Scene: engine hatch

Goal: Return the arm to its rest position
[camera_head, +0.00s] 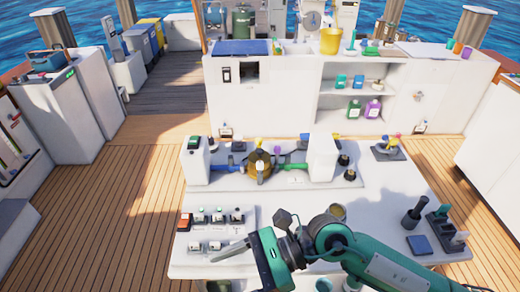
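My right arm (395,270), green and grey, comes in from the lower right and reaches across the front of the white workbench (395,205). Its gripper (230,251) points left, at the bench's front left, in front of a small panel of switches (215,218). The fingers show as one grey wedge, so I cannot tell whether they are apart or together. No object shows at the fingertips. My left gripper is not in view. The arm hides part of the bench's front.
A brass pump-like unit (259,165) with blue and green handles stands at the bench's back. A black grinder-like item (414,213) and a dark blue pad (419,245) are at the right. A white counter (285,100) stands behind. Wooden deck (120,210) is clear at the left.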

